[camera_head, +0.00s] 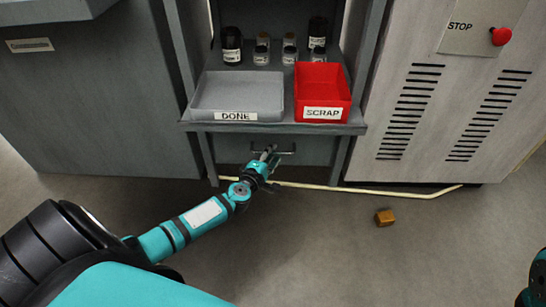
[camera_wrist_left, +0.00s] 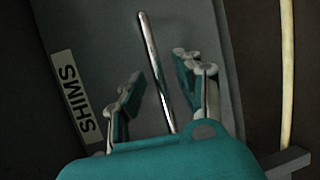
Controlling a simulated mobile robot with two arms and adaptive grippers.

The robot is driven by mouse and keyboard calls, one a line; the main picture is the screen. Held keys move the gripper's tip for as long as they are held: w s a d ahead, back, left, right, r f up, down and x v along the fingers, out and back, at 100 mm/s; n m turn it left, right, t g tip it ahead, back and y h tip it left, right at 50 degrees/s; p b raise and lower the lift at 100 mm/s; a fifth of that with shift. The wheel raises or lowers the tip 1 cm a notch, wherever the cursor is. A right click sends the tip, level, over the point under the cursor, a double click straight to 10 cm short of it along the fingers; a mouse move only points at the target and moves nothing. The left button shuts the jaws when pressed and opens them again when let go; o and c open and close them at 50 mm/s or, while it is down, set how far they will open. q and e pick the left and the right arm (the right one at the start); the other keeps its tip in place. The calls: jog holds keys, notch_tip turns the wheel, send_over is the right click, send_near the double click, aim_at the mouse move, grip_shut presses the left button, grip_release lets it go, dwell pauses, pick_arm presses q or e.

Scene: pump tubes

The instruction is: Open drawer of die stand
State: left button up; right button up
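The die stand (camera_head: 352,125) is a grey shelf unit at the top middle of the head view. Below its shelf is a grey drawer front (camera_head: 312,152) with a dark bar handle (camera_head: 287,152). The drawer looks closed. In the left wrist view the handle (camera_wrist_left: 154,65) is a shiny bar on the grey front, beside a white label (camera_wrist_left: 72,95) reading SHIMS. My left gripper (camera_head: 268,154) is at the handle. In the wrist view its fingers (camera_wrist_left: 160,88) are apart, one on each side of the bar, with visible gaps. My right gripper is not visible.
On the stand are a grey DONE tray (camera_head: 205,115), a red SCRAP bin (camera_head: 322,68) and several bottles. A pale yellow line (camera_head: 365,189) runs along the floor at the stand's base. A small orange-brown block (camera_head: 384,217) lies on the floor. Cabinets flank the stand.

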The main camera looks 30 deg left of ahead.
pick_arm(q)
jog(key=shift+w+a+f, duration=0.15)
jog(key=shift+w, duration=0.55)
grip_shut()
